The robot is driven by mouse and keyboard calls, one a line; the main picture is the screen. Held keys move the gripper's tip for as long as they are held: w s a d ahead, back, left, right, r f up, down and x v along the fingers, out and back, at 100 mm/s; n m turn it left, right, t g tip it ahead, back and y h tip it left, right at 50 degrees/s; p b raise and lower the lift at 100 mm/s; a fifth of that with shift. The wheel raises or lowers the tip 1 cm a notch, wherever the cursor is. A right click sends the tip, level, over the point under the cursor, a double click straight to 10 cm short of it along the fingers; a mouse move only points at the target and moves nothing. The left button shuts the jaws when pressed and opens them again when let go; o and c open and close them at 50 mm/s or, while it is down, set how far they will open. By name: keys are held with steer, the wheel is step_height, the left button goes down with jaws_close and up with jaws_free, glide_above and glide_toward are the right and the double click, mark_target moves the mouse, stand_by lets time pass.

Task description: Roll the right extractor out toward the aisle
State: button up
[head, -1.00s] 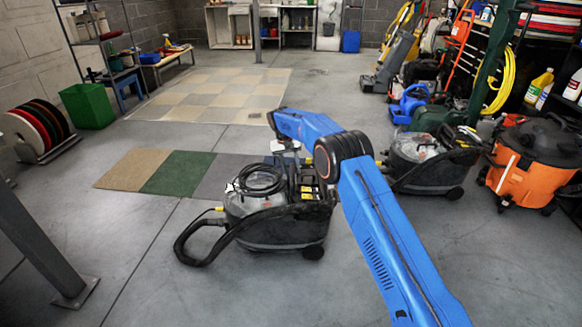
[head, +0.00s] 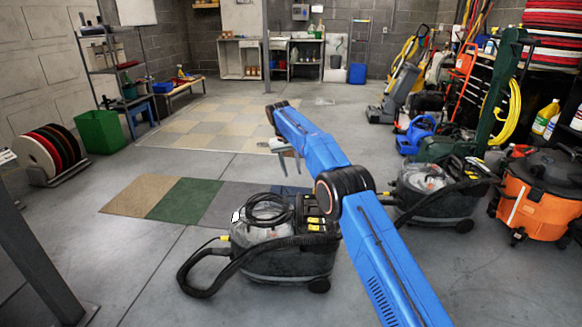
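Two extractors with clear domes and black bases stand on the grey floor. The left extractor (head: 285,262) is nearest, with a coiled black hose on top and a thick hose curving onto the floor at its left. The right extractor (head: 432,203) stands farther back, beside an orange vacuum and partly behind my blue arm. My gripper (head: 288,165) hangs at the arm's far end, seen above and beyond the left extractor, apart from the right one. It seems empty; its finger gap is too small to judge.
An orange wet vacuum (head: 545,195) stands right of the right extractor. A green machine (head: 445,150) and a dark green post (head: 497,95) are behind it. Carpet samples (head: 190,200) lie left of centre. A grey post (head: 35,240) stands at the left front. The right foreground floor is clear.

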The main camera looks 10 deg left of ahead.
steer(key=shift+a+r, duration=0.15)
steer(key=shift+r, duration=0.65)
